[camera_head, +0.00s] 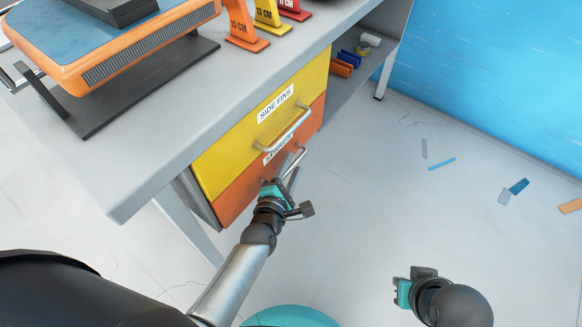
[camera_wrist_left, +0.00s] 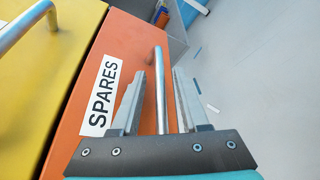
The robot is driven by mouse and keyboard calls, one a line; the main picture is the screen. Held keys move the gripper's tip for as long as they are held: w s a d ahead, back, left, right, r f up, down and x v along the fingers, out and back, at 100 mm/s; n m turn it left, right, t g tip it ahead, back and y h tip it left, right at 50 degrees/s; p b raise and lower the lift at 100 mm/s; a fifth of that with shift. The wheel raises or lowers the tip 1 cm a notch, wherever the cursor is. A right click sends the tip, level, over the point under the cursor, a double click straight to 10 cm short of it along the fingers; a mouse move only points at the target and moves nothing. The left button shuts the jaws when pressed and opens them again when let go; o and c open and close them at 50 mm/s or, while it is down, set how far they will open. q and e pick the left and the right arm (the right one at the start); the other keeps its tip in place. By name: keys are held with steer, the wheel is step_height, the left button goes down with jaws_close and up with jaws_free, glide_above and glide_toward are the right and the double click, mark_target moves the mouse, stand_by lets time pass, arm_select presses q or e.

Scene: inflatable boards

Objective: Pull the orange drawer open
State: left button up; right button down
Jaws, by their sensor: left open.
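The orange drawer (camera_head: 232,200) sits below the yellow drawer in the desk and looks closed. In the left wrist view its front (camera_wrist_left: 135,38) carries a white SPARES label (camera_wrist_left: 101,97) and a metal bar handle (camera_wrist_left: 159,65). My left gripper (camera_head: 288,172) is at the orange drawer's front. In the left wrist view its open fingers (camera_wrist_left: 157,95) stand on either side of the handle, with gaps visible between fingers and bar. My right gripper (camera_head: 402,288) is low at the right, away from the drawer; its jaw state is unclear.
The yellow drawer (camera_head: 232,137) has its own protruding handle (camera_head: 285,132) just above my left gripper. The grey desk top (camera_head: 180,128) overhangs at the left. Clear floor (camera_head: 390,190) lies to the right, with a few small scraps farther off.

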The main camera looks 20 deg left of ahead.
arm_select(q)
jaws_close()
stand_by(1.4)
